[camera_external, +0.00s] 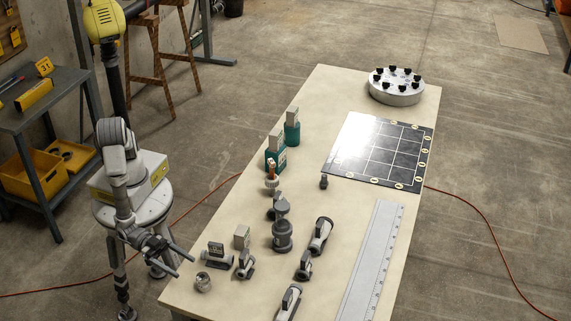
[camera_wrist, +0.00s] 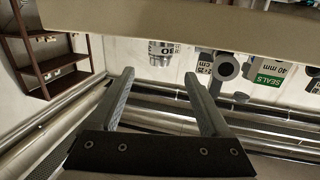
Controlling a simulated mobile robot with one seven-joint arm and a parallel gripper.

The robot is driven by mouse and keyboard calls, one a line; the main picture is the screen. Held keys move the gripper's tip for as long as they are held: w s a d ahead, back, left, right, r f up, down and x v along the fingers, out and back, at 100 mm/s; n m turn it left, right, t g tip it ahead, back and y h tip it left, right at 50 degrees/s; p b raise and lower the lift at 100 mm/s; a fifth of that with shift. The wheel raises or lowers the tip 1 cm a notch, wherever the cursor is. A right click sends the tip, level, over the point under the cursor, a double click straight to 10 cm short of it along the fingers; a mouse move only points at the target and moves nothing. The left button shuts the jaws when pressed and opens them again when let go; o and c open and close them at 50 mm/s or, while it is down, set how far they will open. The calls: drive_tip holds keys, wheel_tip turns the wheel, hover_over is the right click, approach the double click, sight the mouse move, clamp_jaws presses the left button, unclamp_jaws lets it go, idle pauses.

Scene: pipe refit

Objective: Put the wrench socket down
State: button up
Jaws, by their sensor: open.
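My gripper (camera_external: 184,265) is open at the table's left edge in the external view. Nothing is between its fingers (camera_wrist: 159,74) in the wrist view. A small metallic round piece (camera_external: 203,283) stands on the table just right of the fingertips, apart from them. A silvery ribbed cylinder (camera_wrist: 162,53) beyond the fingers in the wrist view looks like the same piece. A small dark upright piece (camera_external: 323,182) stands near the grid board. I cannot tell which of these, if either, is the wrench socket.
Several grey pipe fittings (camera_external: 282,236) and labelled boxes (camera_external: 275,158) crowd the near half of the table (camera_external: 330,90). A dark grid board (camera_external: 346,172), a long ruler (camera_external: 372,260) and a round holder (camera_external: 397,97) lie farther right. The table's far left part is clear.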

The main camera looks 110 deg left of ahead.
drive_tip(key=shift+v, duration=1.55)
drive_tip(key=w+a+r+g+y+p, duration=0.1)
drive_tip(key=w+a+r+p, duration=0.2)
drive_tip(key=w+a+r, duration=0.6)
drive_tip(key=s+a+r+g+p, duration=0.1)
drive_tip(key=s+a+r+g, duration=0.15)
drive_tip(key=a+r, duration=0.8)
drive_tip(key=s+a+n+g+y+b, duration=0.1)
drive_tip(key=s+a+g, duration=0.25)
drive_tip(key=s, duration=0.35)
drive_tip(key=s+a+f+n+g+y+b, duration=0.1)
drive_tip(key=s+a+g, duration=0.1)
drive_tip(key=s+a, duration=0.45)
drive_tip(key=s+a+n+g+y+b, duration=0.1)
drive_tip(key=s+a+g, duration=0.15)
drive_tip(key=s, duration=0.65)
wheel_tip(320, 180, up, 13)
drive_tip(key=p, duration=1.3)
drive_tip(key=shift+w+a+m+p, duration=0.2)
drive_tip(key=shift+a+m+p, duration=0.1)
drive_tip(key=shift+p, duration=0.1)
